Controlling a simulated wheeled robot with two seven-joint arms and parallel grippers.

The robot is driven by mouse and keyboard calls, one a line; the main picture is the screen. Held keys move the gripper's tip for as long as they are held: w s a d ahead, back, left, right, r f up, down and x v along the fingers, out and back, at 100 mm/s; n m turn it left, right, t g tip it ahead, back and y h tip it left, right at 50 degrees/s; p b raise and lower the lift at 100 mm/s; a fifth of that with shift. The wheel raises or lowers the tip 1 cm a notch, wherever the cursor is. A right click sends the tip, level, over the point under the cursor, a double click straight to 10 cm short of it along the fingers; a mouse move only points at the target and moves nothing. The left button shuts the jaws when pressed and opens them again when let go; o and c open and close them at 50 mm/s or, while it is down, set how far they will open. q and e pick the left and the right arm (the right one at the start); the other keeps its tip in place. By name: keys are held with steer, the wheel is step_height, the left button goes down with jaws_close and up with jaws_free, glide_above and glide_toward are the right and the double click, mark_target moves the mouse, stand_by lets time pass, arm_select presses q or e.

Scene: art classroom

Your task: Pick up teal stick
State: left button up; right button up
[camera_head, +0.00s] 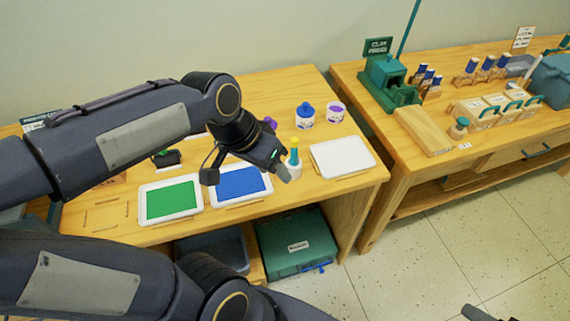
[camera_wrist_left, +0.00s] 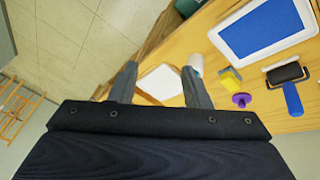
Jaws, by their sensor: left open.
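A teal stick (camera_head: 294,158) with a yellow upper end stands upright in a small white cup (camera_head: 294,171) on the near table. My left gripper (camera_head: 282,172) is open and empty, pointing down just left of the cup and close to it. I cannot tell whether it touches. In the left wrist view the open fingers (camera_wrist_left: 160,85) frame a white tray, and a white cup (camera_wrist_left: 197,63) shows just beyond the right finger. The teal stick is not clear in that view.
A white tray (camera_head: 342,157) lies right of the cup; blue (camera_head: 240,183) and green (camera_head: 170,200) trays lie left. Paint jars (camera_head: 305,113) stand behind. The wrist view shows a roller (camera_wrist_left: 287,74) and yellow block (camera_wrist_left: 230,78). A second table (camera_head: 412,165) is at right.

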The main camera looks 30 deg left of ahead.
mark_target(294, 151)
arm_select(q)
steer(key=w+a+f+m+g+y, duration=0.1)
steer(key=w, duration=0.4)
steer(key=w+a+f+m+g+y, duration=0.1)
steer(key=w+f, duration=0.1)
steer(key=w, duration=0.3)
steer(key=w+a+f+m+g, duration=0.1)
steer(key=w+m, duration=0.1)
steer(key=w, duration=0.3)
steer(key=shift+w+a+f+g+y, duration=0.15)
steer(key=shift+a+f+g+y, duration=0.15)
steer(key=shift+y, duration=0.1)
steer(key=shift+w+f, duration=0.1)
steer(key=shift+f, duration=0.15)
step_height(294, 151, down, 7)
steer(key=shift+f, duration=0.1)
jaws_close()
